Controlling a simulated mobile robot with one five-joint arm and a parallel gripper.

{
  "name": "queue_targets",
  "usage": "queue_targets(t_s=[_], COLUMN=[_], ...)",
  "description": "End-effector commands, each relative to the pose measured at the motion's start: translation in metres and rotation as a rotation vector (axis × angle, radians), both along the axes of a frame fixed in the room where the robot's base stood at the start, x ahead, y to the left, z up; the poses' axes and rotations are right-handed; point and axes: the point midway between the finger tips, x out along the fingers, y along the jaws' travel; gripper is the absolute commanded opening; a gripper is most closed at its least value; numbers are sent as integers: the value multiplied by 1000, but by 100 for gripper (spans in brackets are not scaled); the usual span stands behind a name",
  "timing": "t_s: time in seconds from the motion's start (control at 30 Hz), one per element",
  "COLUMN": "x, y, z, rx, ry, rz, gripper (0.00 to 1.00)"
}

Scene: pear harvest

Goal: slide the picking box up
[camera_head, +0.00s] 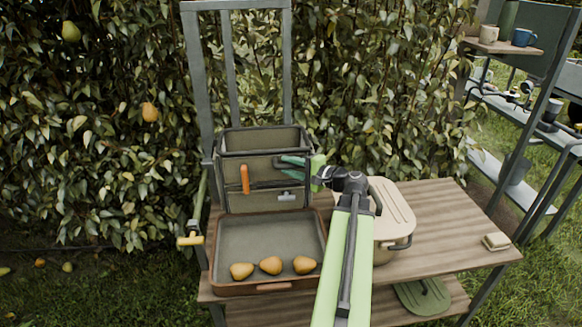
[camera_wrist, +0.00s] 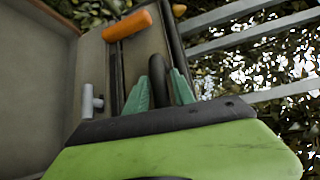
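The picking box (camera_head: 232,170), grey-green with dark edges, stands upright at the foot of the grey metal rails, behind the tray. It has an orange handle (camera_head: 244,180) and a pale latch (camera_head: 287,197) on its front. My gripper (camera_head: 283,167) is at the upper right of the box front, its two green fingers apart. In the wrist view, the orange handle (camera_wrist: 128,25) is ahead and left of my gripper (camera_wrist: 158,85), and the latch (camera_wrist: 89,102) is at its left. A dark curved part shows between the fingers; I cannot tell whether they touch it.
A brown-rimmed tray (camera_head: 270,240) with three pears stands before the box on the wooden table (camera_head: 445,225). A lidded beige container (camera_head: 395,210) is right of it. A yellow-ended lever (camera_head: 190,240) is at the left. Pears hang in the hedge; a shelf stands right.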

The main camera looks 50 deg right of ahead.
Motion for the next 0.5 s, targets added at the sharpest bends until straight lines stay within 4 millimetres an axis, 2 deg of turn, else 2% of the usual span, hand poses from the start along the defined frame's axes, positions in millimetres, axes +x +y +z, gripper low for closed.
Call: queue_targets(t_s=[0.03,0.2,0.5], x=[-1,-4,-6], y=[-2,-6,-10], z=[0,0,0], rx=[0,0,-2], ry=[0,-1,0], rz=[-3,-10,-17], gripper=[22,0,0])
